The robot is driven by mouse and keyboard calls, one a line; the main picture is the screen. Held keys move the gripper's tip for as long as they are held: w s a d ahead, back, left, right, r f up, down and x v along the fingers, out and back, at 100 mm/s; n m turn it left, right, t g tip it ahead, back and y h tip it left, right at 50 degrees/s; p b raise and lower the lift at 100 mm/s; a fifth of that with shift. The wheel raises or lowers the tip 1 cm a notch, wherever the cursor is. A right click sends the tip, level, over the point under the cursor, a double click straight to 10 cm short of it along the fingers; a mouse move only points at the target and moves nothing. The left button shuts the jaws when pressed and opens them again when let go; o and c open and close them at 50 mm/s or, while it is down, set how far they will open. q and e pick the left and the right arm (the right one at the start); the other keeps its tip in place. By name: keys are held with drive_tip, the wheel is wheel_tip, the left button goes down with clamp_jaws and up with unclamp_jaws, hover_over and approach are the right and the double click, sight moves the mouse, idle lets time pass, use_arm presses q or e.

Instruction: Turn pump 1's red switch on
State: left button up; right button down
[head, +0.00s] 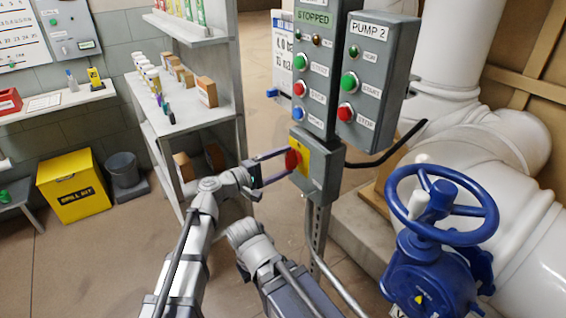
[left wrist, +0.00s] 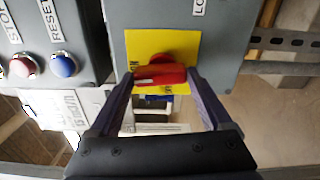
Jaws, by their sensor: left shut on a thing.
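The red switch (head: 293,160) sits on a yellow plate (head: 304,163) on a small grey box (head: 322,178) below the left control panel (head: 318,75). In the left wrist view the red handle (left wrist: 160,76) lies nearly across the picture on the yellow plate (left wrist: 143,44). My left gripper (head: 288,162) reaches in from the left, one finger above and one below the switch. Its fingers (left wrist: 160,78) are shut on the handle's two ends in the left wrist view. The panel's display reads STOPPED. My right gripper is not in view.
The PUMP 2 panel (head: 376,80) stands right of the left panel. A blue valve wheel (head: 442,237) and large white pipes (head: 505,140) fill the right side. A shelf unit (head: 190,120) stands left of my gripper, with a yellow spill kit (head: 72,186) beyond it.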

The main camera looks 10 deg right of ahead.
use_arm(q)
drive_tip(key=shift+s+m, duration=0.1)
drive_tip(key=shift+m, duration=0.6)
drive_tip(key=o, duration=1.2)
drive_tip(key=shift+c, duration=0.2)
drive_tip(key=v, duration=0.7)
drive_tip(key=shift+a, duration=0.35)
drive_tip(key=shift+s, duration=0.1)
